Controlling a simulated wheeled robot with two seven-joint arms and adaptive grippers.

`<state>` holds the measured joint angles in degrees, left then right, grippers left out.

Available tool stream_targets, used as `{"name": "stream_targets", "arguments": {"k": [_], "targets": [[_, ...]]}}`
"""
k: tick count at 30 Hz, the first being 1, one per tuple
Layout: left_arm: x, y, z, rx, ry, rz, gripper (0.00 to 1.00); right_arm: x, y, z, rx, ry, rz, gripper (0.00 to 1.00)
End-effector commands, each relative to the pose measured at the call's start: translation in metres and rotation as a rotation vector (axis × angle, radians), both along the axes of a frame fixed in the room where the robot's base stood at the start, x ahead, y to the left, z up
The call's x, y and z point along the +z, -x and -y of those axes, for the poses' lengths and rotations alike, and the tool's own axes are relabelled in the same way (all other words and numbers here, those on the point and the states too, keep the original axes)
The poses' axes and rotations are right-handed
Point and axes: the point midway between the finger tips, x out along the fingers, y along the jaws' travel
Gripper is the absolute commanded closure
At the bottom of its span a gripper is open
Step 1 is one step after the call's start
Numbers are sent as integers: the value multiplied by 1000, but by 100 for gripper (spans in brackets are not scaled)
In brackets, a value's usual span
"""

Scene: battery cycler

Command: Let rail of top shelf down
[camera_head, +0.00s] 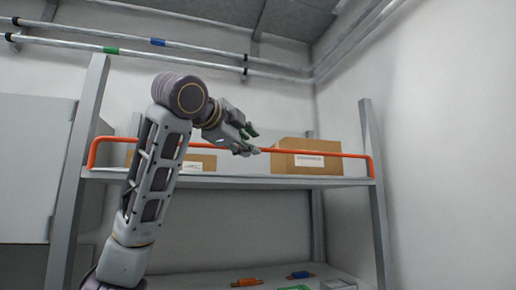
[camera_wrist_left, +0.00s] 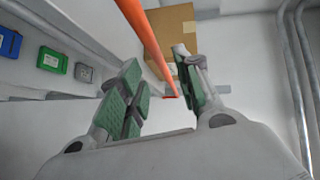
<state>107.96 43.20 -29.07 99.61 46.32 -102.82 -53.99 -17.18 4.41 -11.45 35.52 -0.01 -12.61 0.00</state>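The orange rail (camera_head: 330,154) runs along the front of the top shelf (camera_head: 320,180) and stands raised above the shelf edge, bent down at both ends. My left gripper (camera_head: 250,142) is at the middle of the rail, with its arm rising from the lower left. In the left wrist view the gripper (camera_wrist_left: 160,95) is open, its green-padded fingers apart. The rail (camera_wrist_left: 150,45) passes between them, nearer the right finger; I cannot tell whether it touches. My right gripper is not in view.
A cardboard box (camera_head: 305,157) stands on the top shelf right of my gripper, and another box (camera_head: 200,162) stands partly behind my arm. Shelf uprights (camera_head: 375,190) flank the shelf. Orange and blue items (camera_head: 300,275) lie on the lower shelf. Pipes (camera_head: 150,50) run above.

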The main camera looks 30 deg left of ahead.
Motion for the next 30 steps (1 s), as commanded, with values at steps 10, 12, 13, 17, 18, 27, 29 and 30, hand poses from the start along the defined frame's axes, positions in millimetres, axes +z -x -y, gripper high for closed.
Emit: {"name": "stream_targets", "arguments": {"k": [10,12,13,17,18,27,29,30], "targets": [[-5,-43,-3,1,0,-2,66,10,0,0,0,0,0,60],[-6,-49,-4,1,0,-2,66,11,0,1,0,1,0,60],[-7,-52,-4,0,0,-2,66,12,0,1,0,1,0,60],[-8,-58,-4,1,-1,-1,66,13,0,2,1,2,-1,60],[-8,-58,-4,1,-1,-1,66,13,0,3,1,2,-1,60],[-9,-59,-4,0,0,0,66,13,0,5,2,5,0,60],[-9,-59,-4,0,0,0,74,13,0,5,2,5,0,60],[-9,-59,-4,0,0,0,79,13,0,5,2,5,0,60]]}}
